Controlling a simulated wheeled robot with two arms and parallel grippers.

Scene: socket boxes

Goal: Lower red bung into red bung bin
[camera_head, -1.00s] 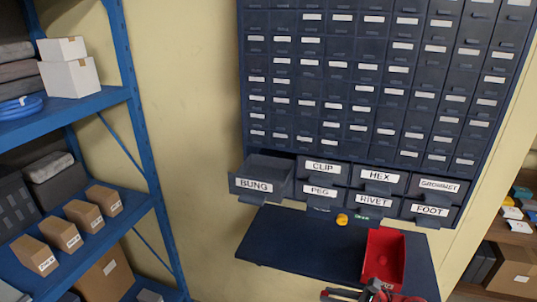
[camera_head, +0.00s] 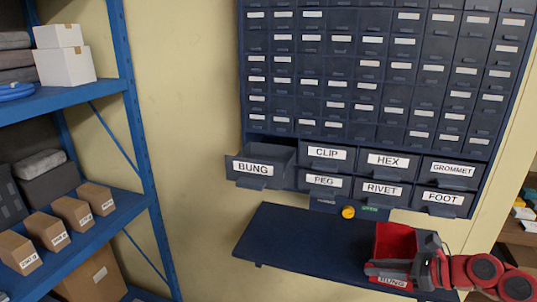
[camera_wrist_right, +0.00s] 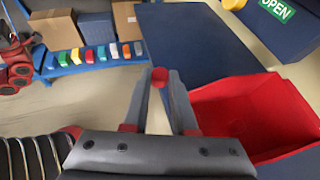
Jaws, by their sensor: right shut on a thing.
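The red bin (camera_head: 396,243) stands on the dark blue ledge below the drawer cabinet, with a BUNG label on its front. In the right wrist view the open bin (camera_wrist_right: 255,110) is to the right of my fingers. My right gripper (camera_head: 372,271) reaches in from the right and crosses in front of the bin in the head view. In the right wrist view its fingertips (camera_wrist_right: 160,84) are shut on a small red bung (camera_wrist_right: 160,75), which appears left of the bin, outside its opening. The bung is not distinguishable in the head view. My left gripper is not seen.
The grey BUNG drawer (camera_head: 262,160) stands pulled out of the cabinet (camera_head: 375,90). The left of the ledge (camera_head: 295,240) is clear. A blue rack (camera_head: 145,130) with boxes stands left.

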